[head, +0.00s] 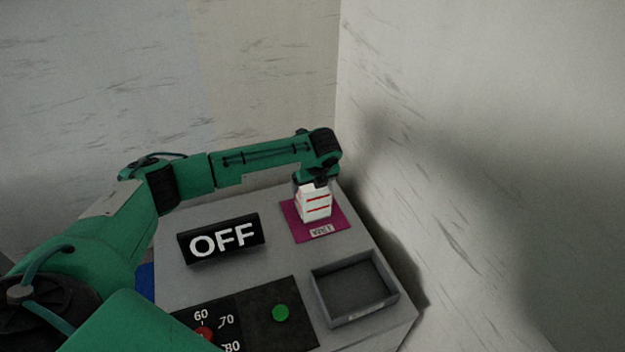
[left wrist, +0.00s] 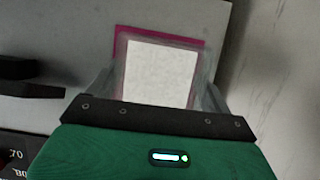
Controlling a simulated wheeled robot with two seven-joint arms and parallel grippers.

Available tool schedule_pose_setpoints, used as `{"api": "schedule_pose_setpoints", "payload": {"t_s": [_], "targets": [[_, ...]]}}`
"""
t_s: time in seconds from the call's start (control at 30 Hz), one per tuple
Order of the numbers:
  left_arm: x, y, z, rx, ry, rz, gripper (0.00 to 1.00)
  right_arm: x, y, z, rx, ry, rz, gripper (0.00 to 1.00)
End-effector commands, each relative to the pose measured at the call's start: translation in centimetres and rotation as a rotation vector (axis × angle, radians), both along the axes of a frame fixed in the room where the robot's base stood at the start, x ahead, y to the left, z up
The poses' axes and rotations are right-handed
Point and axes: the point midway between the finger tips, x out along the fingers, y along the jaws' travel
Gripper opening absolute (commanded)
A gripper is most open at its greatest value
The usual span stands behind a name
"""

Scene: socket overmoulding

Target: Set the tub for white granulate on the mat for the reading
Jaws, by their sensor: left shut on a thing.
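The tub (head: 315,205) is white with red stripes on its side. It is upright at the magenta mat (head: 335,232), within the mat's outline in the head view. My left gripper (head: 317,182) is above it, pointing down, shut on the tub. In the left wrist view the tub (left wrist: 160,72) shows a pale, grainy top between the two fingers, with the mat (left wrist: 120,45) showing around its far edges. Whether the tub's base touches the mat cannot be told. A small label lies at the mat's front edge. My right gripper is not in view.
A black OFF sign (head: 221,239) stands left of the mat. A grey, empty open tray (head: 318,296) is at the front right. A black panel (head: 255,325) has a green button (head: 281,313) and a red dial. A wall rises close on the right.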

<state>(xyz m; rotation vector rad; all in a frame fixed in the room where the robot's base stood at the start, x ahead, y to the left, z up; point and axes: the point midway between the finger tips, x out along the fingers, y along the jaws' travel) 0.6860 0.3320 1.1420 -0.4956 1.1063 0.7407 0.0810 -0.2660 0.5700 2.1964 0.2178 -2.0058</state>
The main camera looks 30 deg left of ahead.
Motion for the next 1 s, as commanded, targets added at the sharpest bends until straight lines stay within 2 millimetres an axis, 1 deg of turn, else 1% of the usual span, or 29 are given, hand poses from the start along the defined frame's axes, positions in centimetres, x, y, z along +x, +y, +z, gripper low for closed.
{"api": "schedule_pose_setpoints", "payload": {"t_s": [0.33,0.37,0.43,0.47,0.63,0.77,0.87,1.0], "targets": [[0.1,0.0,-0.2,-0.001,-0.002,0.000,0.24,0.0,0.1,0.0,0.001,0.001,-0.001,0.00],[0.0,0.0,-0.4,0.000,-0.001,0.000,0.85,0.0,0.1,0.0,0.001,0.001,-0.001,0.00],[0.0,0.0,-0.3,0.000,-0.001,0.000,0.99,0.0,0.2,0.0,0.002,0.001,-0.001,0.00],[0.0,0.0,-0.3,0.000,-0.001,0.000,1.00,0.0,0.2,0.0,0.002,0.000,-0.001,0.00],[0.0,0.0,-0.3,0.000,-0.001,0.000,1.00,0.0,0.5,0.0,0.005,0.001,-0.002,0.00],[0.0,-0.1,0.1,0.000,-0.002,-0.001,1.00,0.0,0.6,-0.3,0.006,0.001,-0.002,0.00],[-0.3,-0.5,1.2,0.000,-0.003,-0.001,1.00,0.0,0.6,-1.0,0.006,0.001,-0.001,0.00],[-1.0,-1.4,3.9,-0.002,-0.006,-0.001,1.00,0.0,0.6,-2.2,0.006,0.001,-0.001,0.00]]}}
